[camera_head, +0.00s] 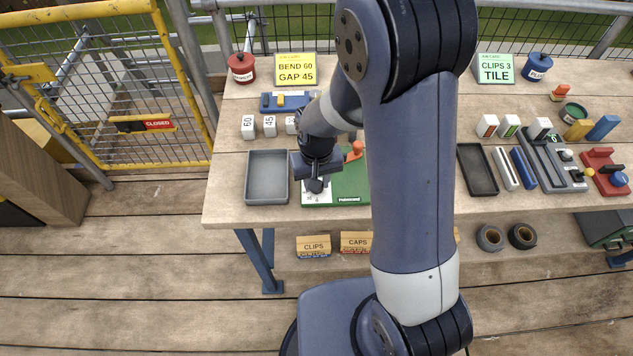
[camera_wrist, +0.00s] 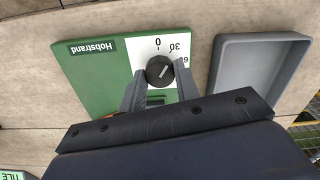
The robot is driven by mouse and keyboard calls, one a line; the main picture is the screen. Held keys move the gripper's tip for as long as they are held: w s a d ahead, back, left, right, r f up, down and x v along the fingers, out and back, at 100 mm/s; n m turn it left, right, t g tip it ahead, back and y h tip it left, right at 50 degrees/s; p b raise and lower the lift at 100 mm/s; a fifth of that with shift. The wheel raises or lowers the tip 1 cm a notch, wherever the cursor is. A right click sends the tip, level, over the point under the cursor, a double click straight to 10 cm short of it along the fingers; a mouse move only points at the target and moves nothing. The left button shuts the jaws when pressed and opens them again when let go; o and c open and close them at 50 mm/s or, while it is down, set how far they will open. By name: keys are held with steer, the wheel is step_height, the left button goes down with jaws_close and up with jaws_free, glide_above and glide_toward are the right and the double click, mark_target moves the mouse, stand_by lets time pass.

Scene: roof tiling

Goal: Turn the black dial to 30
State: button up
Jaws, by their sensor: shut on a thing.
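The black dial (camera_wrist: 160,71) sits on a white scale printed with 0, 30 and 60, on the green Hobstrand board (camera_wrist: 95,72). A pale mark on the dial points up and right in the wrist view, roughly toward the 30; the exact reading is too small to tell. My gripper (camera_wrist: 159,78) is shut on the dial, one finger on each side. In the head view my gripper (camera_head: 316,184) is over the left part of the green board (camera_head: 348,188), and it hides the dial there.
A grey tray (camera_head: 267,201) lies just left of the board and also shows in the wrist view (camera_wrist: 218,78). An orange handle (camera_head: 355,149) rises at the board's back. White blocks (camera_head: 249,128) and a blue tool (camera_head: 285,102) lie behind. A black tray (camera_head: 477,190) is farther right.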

steer(key=shift+m, duration=0.6)
steer(key=o, duration=1)
steer(key=shift+r, duration=0.1)
step_height(320, 180, up, 11)
steer(key=shift+f+b, duration=0.15)
steer(key=shift+b, duration=0.3)
steer(key=shift+f, duration=0.1)
